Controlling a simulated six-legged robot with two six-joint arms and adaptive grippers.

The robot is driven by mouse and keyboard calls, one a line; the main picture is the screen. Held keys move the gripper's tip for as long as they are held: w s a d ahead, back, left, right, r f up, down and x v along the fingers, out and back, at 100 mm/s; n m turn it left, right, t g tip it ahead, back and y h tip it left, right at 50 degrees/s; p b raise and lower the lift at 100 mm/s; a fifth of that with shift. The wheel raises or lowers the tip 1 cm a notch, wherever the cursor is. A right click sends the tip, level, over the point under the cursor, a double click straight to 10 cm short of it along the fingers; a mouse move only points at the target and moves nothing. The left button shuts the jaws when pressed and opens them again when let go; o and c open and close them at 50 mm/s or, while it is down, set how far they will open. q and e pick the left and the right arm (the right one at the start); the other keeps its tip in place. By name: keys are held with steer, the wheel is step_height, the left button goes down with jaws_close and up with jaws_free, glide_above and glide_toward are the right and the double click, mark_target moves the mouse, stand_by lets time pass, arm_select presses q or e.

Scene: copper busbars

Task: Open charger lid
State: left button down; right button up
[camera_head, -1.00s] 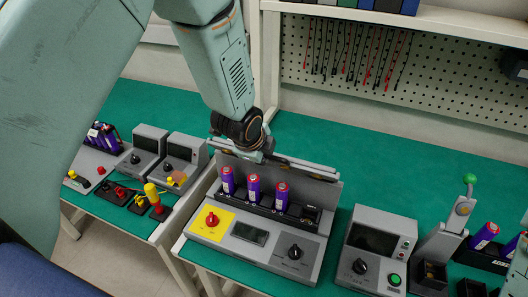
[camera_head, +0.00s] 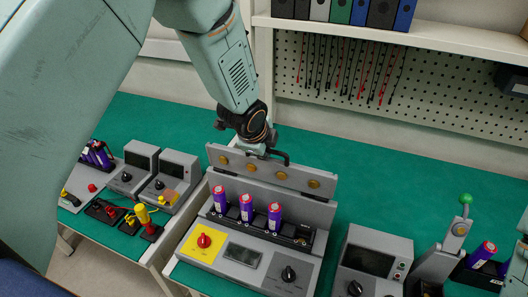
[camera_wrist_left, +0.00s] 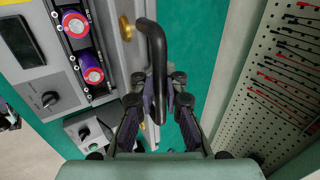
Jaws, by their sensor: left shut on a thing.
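The charger (camera_head: 245,258) is a grey box with a yellow panel holding a red knob, a small screen and a black knob. Its grey lid (camera_head: 270,174) stands raised behind the battery row, its inner face with round brass contacts toward the head camera. My left gripper (camera_head: 258,148) is at the lid's top edge, shut on the black bar handle (camera_head: 284,156). In the left wrist view the handle (camera_wrist_left: 154,45) runs between the fingers of my left gripper (camera_wrist_left: 160,98). Three purple batteries (camera_head: 246,207) stand in the charger; the rightmost slot is empty. My right gripper is not visible.
A grey device with a screen (camera_head: 370,262) stands right of the charger, then a stand with a green-knobbed lever (camera_head: 466,199). Two small grey meters (camera_head: 172,175) stand left. Green bench (camera_head: 375,185) is clear behind; a pegboard (camera_head: 400,80) rises beyond.

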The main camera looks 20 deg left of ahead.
arm_select(q)
steer(key=shift+w+r, duration=0.25)
steer(key=shift+w, duration=0.65)
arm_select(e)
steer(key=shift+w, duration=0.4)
arm_select(q)
steer(key=shift+s+r, duration=0.1)
steer(key=shift+s, duration=0.05)
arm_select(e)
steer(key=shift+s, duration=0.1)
arm_select(q)
steer(key=c, duration=1.8)
jaws_free()
steer(key=o, duration=0.4)
steer(key=shift+s, duration=0.25)
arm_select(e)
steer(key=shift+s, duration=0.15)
